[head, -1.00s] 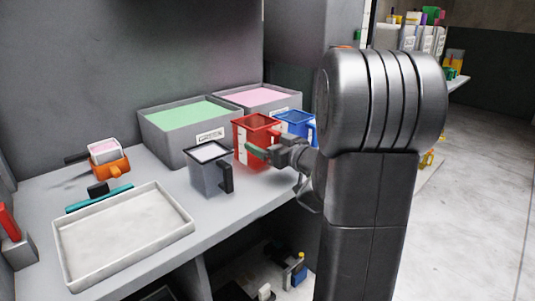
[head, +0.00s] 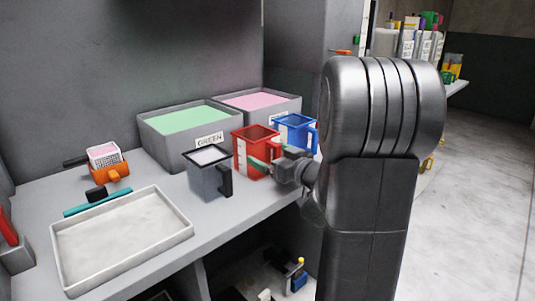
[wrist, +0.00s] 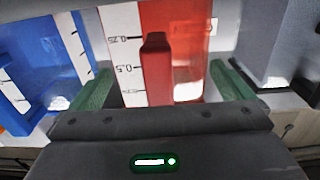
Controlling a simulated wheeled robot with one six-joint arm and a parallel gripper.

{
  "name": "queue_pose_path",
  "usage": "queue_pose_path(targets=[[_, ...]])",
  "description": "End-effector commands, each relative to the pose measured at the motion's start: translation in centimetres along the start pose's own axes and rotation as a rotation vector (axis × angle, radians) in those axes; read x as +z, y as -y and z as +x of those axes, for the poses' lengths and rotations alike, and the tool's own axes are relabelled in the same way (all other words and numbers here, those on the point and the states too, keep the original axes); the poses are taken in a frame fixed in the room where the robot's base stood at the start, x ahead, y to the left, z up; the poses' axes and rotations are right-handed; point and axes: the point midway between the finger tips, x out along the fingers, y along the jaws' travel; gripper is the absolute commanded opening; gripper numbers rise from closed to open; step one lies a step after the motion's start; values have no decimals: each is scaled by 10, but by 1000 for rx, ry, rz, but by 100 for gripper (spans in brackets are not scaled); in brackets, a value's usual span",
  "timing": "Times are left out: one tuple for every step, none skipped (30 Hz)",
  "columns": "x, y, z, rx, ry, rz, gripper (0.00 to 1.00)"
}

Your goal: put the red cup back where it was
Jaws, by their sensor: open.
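The red cup (head: 249,147) stands upright on the grey counter, between the grey cup and the blue cup. It has a white measuring scale on its side. My gripper (head: 262,168) is at its front right side. In the wrist view, the red cup (wrist: 191,45) is straight ahead. Its red handle (wrist: 157,70) lies between my two green fingers, with a gap on both sides. My gripper (wrist: 162,92) is open. The underside of the cup is partly hidden by my gripper in the head view.
The grey cup (head: 205,178) stands close on the left, the blue cup (head: 296,128) close on the right. Behind are a green-filled bin (head: 165,149) and a pink-filled bin (head: 285,107). A shallow tray (head: 70,281) and an orange-handled item (head: 110,171) lie further left.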

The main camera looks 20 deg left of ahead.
Motion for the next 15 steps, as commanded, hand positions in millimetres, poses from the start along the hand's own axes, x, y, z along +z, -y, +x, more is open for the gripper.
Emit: queue_pose_path(targets=[[-1, -1, -11, 5, 1, 0, 100], [-2, -1, -17, 4, 0, 0, 100], [-1, -1, -25, 6, 1, 1, 100], [-2, -1, -31, 5, 0, 0, 100], [-1, -1, -37, 5, 1, 1, 100], [-2, -1, -45, 5, 0, 1, 100], [-2, -1, -51, 5, 0, 0, 100], [-1, -1, -56, 5, 1, 0, 100], [-1, -1, -63, 5, 0, 0, 100], [-1, -1, -68, 4, 1, 0, 100], [-1, -1, -73, 5, 1, 1, 100], [-1, 0, -79, 3, 0, 1, 100], [-1, -1, -82, 4, 0, 0, 100], [-1, -1, -86, 4, 0, 0, 100], [-1, -1, -90, 3, 0, 0, 100]])
